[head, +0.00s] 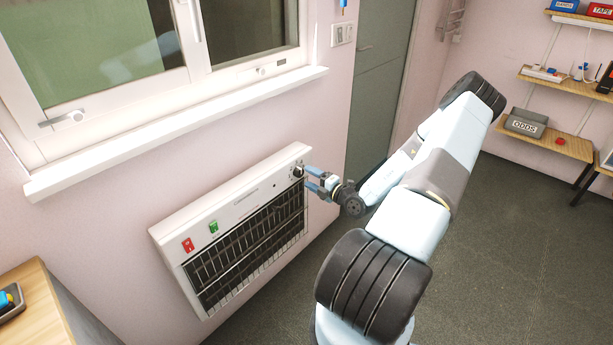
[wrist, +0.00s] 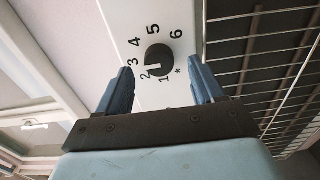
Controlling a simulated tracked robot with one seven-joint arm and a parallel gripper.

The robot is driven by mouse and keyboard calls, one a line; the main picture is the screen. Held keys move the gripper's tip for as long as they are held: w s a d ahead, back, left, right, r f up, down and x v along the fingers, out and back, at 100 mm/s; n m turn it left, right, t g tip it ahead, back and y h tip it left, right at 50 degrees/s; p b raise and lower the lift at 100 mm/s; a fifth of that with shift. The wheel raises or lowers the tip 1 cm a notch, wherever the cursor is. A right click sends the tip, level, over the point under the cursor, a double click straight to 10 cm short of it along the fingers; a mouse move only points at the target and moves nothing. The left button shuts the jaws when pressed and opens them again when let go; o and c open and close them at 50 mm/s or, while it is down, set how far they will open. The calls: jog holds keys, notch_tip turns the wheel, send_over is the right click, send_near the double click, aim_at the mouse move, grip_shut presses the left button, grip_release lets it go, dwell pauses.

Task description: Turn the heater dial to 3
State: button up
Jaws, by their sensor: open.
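The white wall heater (head: 245,200) hangs under the window in the head view, with its dark dial (head: 297,172) at the upper right end of its top panel. In the wrist view the round black dial (wrist: 159,60) is ringed by a star and the numbers 1 to 6. Its pale pointer mark is at the lower left, near the 2. My gripper (head: 309,179) is at the dial; in the wrist view my gripper (wrist: 160,72) is open, one blue finger on each side of the dial, with a gap on both sides. It holds nothing.
A red switch (head: 188,245) and a green switch (head: 213,227) sit at the heater's left end. Its dark grille (wrist: 270,50) runs close beside the right finger. The window sill (head: 180,130) juts out above. Floor to the right is clear.

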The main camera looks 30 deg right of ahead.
jog(key=v, duration=1)
jog(key=shift+s, duration=0.1)
jog(key=s+a+r+n+g+y, duration=0.2)
jog(key=a+r+n+g, duration=0.75)
jog(key=n, duration=0.45)
jog(key=s+a+r+n+g+y, duration=0.2)
jog(key=a+r+n+g, duration=0.4)
jog(key=a+r+n, duration=0.6)
jog(key=s+a+r+n+t+h, duration=0.1)
jog(key=s+r+n+t+h, duration=0.1)
jog(key=s+r+n+h, duration=0.3)
jog(key=s+a+r+n+t+h, duration=0.2)
jog(key=s+r+n+h, duration=0.3)
jog(key=s+r+n, duration=0.7)
notch_tip(320, 180, up, 5)
jog(key=n, duration=0.7)
jog(key=shift+s, duration=0.3)
jog(key=shift+r, duration=0.15)
jog(key=shift+c, duration=0.3)
